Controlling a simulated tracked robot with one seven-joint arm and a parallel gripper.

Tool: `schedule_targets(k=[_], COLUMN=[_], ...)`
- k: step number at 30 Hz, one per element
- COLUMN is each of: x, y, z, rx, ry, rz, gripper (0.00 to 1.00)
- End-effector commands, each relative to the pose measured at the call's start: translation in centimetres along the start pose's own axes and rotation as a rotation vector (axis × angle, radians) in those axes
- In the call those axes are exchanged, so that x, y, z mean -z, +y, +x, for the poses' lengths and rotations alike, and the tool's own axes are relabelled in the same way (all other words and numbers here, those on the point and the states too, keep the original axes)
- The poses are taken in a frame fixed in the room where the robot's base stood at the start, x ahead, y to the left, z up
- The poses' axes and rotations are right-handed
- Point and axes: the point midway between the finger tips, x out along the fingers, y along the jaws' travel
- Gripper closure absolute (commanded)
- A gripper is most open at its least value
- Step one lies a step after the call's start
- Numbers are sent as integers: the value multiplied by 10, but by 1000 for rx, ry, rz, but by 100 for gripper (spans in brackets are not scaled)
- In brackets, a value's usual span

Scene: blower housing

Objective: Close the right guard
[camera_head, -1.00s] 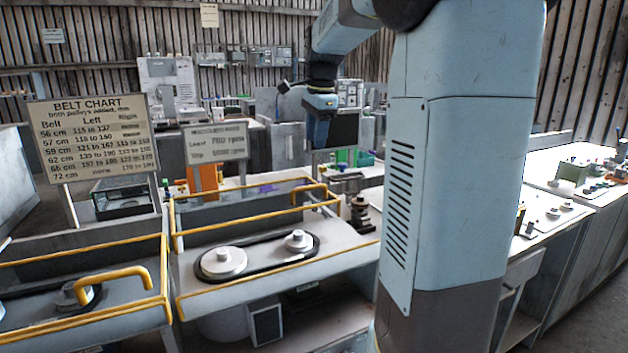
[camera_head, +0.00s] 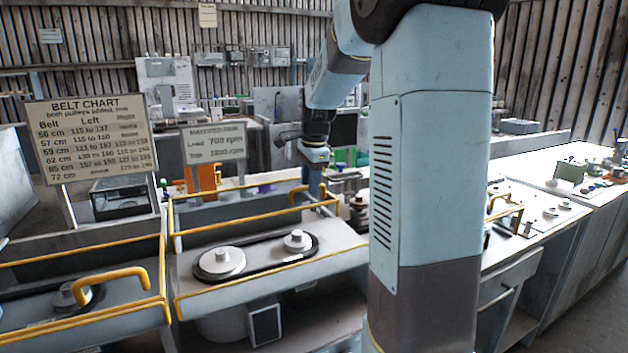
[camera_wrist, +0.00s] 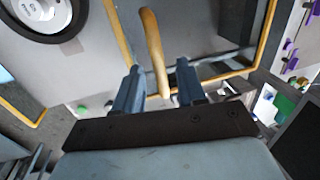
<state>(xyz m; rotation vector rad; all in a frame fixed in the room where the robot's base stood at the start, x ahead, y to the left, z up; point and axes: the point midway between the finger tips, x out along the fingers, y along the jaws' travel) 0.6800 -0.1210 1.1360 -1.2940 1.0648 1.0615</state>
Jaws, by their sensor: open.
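A yellow-framed guard (camera_head: 250,187) stands raised at the back of the right-hand belt housing, so its belt and two pulleys (camera_head: 222,262) lie uncovered. The guard has a curved yellow handle (camera_head: 298,193) at its upper right end. My gripper (camera_head: 314,188) is at this handle. In the wrist view the handle (camera_wrist: 153,48) reaches down between the two fingers of my gripper (camera_wrist: 158,68), which are apart. I cannot tell if either finger touches it. The guard's yellow frame (camera_wrist: 262,55) shows there too.
A left housing with a yellow handle (camera_head: 112,278) lies beside this one. A belt chart sign (camera_head: 92,138) and a smaller sign (camera_head: 213,143) stand behind. Another yellow frame (camera_head: 506,208) is on the right bench. A dark spindle-like part (camera_head: 358,212) sits close right of the guard.

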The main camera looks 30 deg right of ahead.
Motion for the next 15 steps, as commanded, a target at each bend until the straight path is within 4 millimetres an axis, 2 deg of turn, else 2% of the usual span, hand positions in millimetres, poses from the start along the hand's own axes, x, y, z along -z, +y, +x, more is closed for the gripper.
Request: schedule_targets(k=[8, 15], x=[0, 1], y=[0, 0], z=[1, 1], rx=[0, 0], ry=[0, 0], rz=[1, 1], gripper=[60, 82])
